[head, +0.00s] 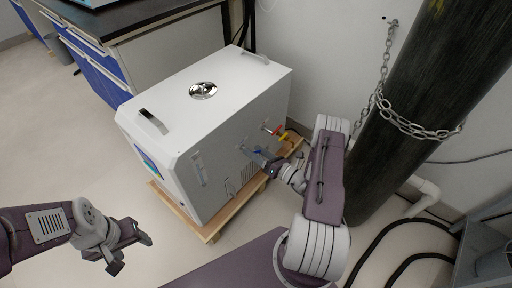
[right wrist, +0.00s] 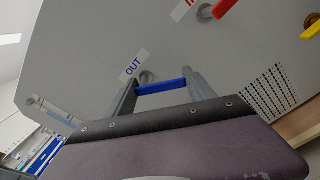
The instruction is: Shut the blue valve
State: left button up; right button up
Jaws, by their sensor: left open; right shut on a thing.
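The blue valve (head: 258,151) is on the side of the white distiller (head: 205,135), and my right gripper partly hides it in the head view. In the right wrist view the blue valve handle (right wrist: 163,87) lies level across the picture, beside an "OUT" label (right wrist: 133,66). My right gripper (head: 262,157) has a finger at each end of the handle and is shut on it; the gripper also shows in the right wrist view (right wrist: 162,94). My left gripper (head: 132,252) is open and empty, low over the floor at the left.
A red valve (head: 278,130) and a yellow one (head: 284,136) sit right of the blue valve. The distiller stands on a wooden pallet (head: 207,233). A dark chained cylinder (head: 428,85) stands close to my right arm.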

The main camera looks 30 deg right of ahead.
jog(key=m, duration=0.2)
jog(key=m+p, duration=0.1)
jog(key=a+m+p, duration=0.1)
jog(key=m, duration=0.1)
jog(key=shift+s+f+m, duration=0.2)
jog(key=shift+f+m, duration=0.1)
jog(key=shift+f, duration=0.1)
jog(key=m, duration=0.1)
jog(key=m+p, duration=0.1)
jog(key=m, duration=0.1)
jog(key=a+m, duration=0.1)
jog(key=m, duration=0.1)
jog(key=shift+s+f, duration=0.2)
jog(key=shift+f, duration=0.1)
jog(key=shift+m, duration=0.3)
jog(key=o, duration=1.4)
jog(key=shift+d+r+p, duration=0.1)
jog(key=shift+p, duration=0.2)
